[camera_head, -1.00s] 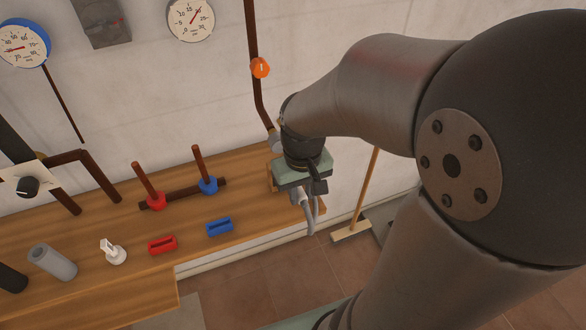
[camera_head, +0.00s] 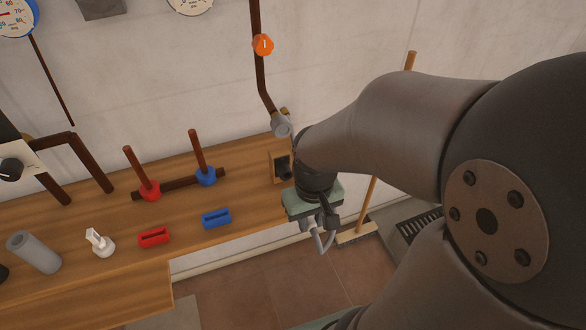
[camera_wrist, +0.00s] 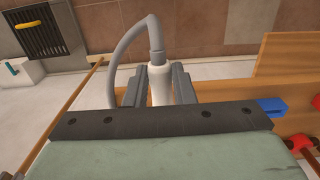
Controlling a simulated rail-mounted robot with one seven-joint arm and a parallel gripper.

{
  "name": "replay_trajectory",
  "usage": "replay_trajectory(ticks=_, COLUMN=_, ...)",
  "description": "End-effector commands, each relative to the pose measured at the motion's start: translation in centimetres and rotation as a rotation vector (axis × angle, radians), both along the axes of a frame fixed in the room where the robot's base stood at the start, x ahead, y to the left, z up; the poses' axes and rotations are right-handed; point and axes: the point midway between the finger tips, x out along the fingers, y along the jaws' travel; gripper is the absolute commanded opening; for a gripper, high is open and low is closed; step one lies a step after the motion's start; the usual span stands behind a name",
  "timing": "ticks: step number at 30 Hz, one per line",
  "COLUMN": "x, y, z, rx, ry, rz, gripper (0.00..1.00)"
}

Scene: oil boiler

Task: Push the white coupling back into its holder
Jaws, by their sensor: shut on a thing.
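The white coupling (camera_wrist: 160,88) stands between the two dark fingers of my gripper (camera_wrist: 157,74) in the wrist view. My gripper is shut on it, and a grey hose (camera_wrist: 155,35) runs from its far end and bends away to the left. In the head view my gripper hangs just beyond the bench's right end, with the hose (camera_head: 327,240) below it; the coupling is mostly hidden there. A small wooden block with a dark fitting (camera_head: 283,166), perhaps the holder, is at the bench's right end, left of and above my gripper and apart from it.
The wooden bench (camera_head: 240,190) carries red (camera_head: 149,190) and blue (camera_head: 205,177) valves, a red block (camera_head: 154,237), a blue block (camera_head: 216,218), a white fitting (camera_head: 99,242) and a grey cylinder (camera_head: 35,252). A pipe with an orange knob (camera_head: 263,44) descends behind. A broom (camera_head: 356,232) stands at right.

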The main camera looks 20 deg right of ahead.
Motion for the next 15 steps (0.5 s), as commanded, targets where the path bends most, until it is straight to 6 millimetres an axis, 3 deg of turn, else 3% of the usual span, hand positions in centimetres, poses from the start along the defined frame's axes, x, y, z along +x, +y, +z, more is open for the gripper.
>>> replay_trajectory(ticks=15, x=0.23, y=0.01, z=-0.19, rx=0.0, ry=0.0, rz=0.0, gripper=0.0)
